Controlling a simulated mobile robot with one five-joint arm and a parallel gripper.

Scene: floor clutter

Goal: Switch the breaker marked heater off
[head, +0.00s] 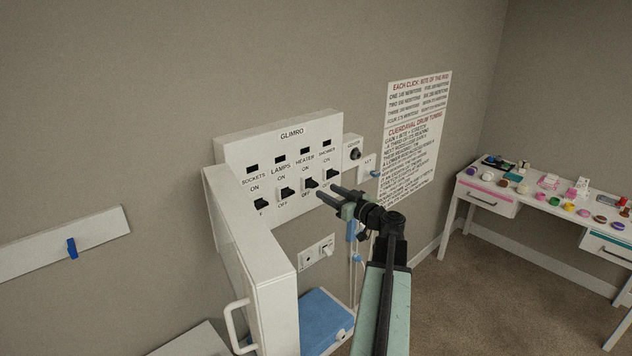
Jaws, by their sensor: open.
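A white breaker panel (231,158) headed GLIMRO is on the wall, with a row of black switches under the labels SOCKETS, LAMPS, HEATER and one more hard to read. The heater switch (310,183) is third from the left, with ON above it and OFF below. I cannot tell clearly which way its lever points. The lamps switch (287,193) is to its left and the rightmost switch (332,174) to its right. My gripper (326,192) is open and empty, its dark fingers pointing left, just below and right of the heater switch. Contact cannot be seen.
The panel's white door (252,262) stands open at the left, its handle towards me. A small box with a dark knob (355,154) adjoins the panel's right. A wall socket (316,252) and blue-topped box (326,318) are below. A cluttered desk (488,197) stands right.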

